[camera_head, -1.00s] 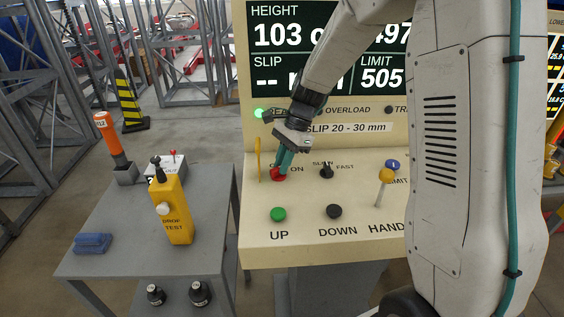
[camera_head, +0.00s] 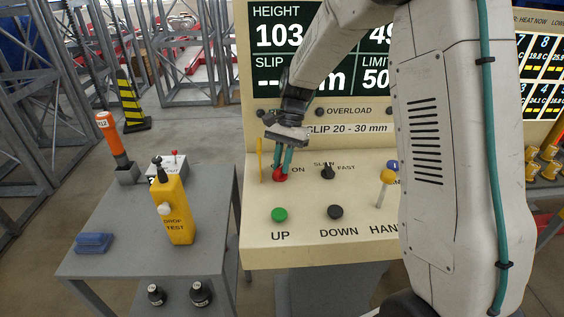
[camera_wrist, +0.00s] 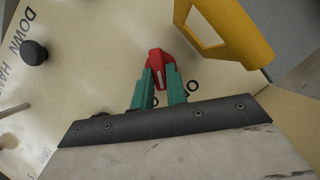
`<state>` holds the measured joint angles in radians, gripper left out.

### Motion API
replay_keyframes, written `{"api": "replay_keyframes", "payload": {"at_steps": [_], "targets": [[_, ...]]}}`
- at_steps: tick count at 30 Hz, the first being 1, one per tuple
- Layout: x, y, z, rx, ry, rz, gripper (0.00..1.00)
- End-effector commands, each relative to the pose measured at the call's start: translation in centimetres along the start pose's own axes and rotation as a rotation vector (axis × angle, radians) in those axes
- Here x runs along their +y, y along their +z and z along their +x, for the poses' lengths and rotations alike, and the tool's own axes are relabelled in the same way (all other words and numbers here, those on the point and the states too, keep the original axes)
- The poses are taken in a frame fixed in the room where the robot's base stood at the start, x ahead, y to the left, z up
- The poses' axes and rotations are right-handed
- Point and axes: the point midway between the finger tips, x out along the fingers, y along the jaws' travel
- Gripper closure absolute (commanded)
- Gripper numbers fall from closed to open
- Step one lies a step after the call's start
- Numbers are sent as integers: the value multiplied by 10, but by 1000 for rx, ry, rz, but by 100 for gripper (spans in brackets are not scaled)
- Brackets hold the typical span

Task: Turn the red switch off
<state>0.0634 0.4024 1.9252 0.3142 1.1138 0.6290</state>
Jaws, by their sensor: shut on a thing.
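The red switch (camera_head: 280,175) is a small red knob on the cream control panel (camera_head: 300,250), left of the word ON. My gripper (camera_head: 284,165) reaches down to it with green fingers. In the wrist view my gripper (camera_wrist: 159,82) has its two fingers on either side of the narrow grip of the red switch (camera_wrist: 156,58), which carries a white line. The fingers are shut on that grip. The fingers hide part of the knob and its surroundings. The lamp (camera_head: 262,114) above the switch looks dark.
A yellow guard (camera_head: 259,160) stands close left of the switch, also large in the wrist view (camera_wrist: 228,35). The green UP button (camera_head: 279,214), black DOWN button (camera_head: 335,212) and black SLOW/FAST knob (camera_head: 327,171) are nearby. A grey cart (camera_head: 130,260) with a yellow tester (camera_head: 172,210) stands left.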

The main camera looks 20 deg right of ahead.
Motion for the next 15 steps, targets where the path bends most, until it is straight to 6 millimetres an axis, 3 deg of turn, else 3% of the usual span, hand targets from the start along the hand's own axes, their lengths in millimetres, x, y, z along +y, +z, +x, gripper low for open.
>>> {"api": "replay_keyframes", "payload": {"at_steps": [15], "targets": [[-2,-1,-2,5,12,-43,100]]}}
